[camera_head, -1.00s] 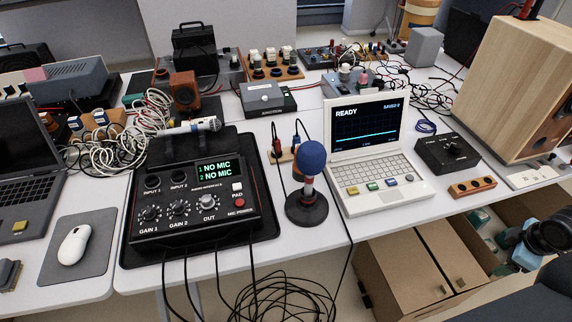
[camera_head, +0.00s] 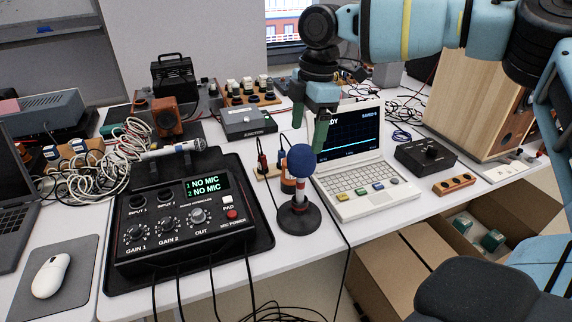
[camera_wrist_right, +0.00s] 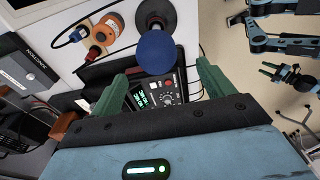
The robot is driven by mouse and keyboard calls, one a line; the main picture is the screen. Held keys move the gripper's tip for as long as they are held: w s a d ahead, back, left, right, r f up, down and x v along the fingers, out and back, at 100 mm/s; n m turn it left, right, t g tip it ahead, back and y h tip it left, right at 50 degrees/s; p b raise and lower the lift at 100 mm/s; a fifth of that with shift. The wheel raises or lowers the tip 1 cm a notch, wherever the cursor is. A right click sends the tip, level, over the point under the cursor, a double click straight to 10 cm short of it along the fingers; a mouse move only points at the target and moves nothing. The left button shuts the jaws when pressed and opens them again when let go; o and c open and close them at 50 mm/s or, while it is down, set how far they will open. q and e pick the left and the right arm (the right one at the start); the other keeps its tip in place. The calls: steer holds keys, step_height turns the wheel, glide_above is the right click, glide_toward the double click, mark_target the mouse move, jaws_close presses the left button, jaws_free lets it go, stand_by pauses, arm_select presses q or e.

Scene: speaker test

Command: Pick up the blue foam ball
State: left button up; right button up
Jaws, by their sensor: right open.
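The stand is upright on the white table, in front of the laptop. My right gripper (camera_head: 309,130) is open, with its green fingers pointing down just above the ball. In the right wrist view the ball (camera_wrist_right: 156,54) shows ahead of the right gripper (camera_wrist_right: 160,75), between the lines of its spread fingers. Nothing is between the fingers.
A black audio interface (camera_head: 185,222) reading "NO MIC" stands left of the ball. A white laptop (camera_head: 372,200) is right of it, partly behind my gripper. A black cable runs off the table front.

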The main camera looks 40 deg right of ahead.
mark_target(303, 148)
steer(key=shift+a+r, duration=0.1)
steer(key=shift+a, duration=0.1)
steer(key=shift+d+f, duration=0.1)
steer(key=shift+f, duration=0.15)
steer(key=shift+w+f, duration=0.2)
steer(key=shift+f, duration=1.65)
steer(key=shift+w+f, duration=0.15)
steer(key=shift+f, duration=1.7)
steer(key=c, duration=1.1)
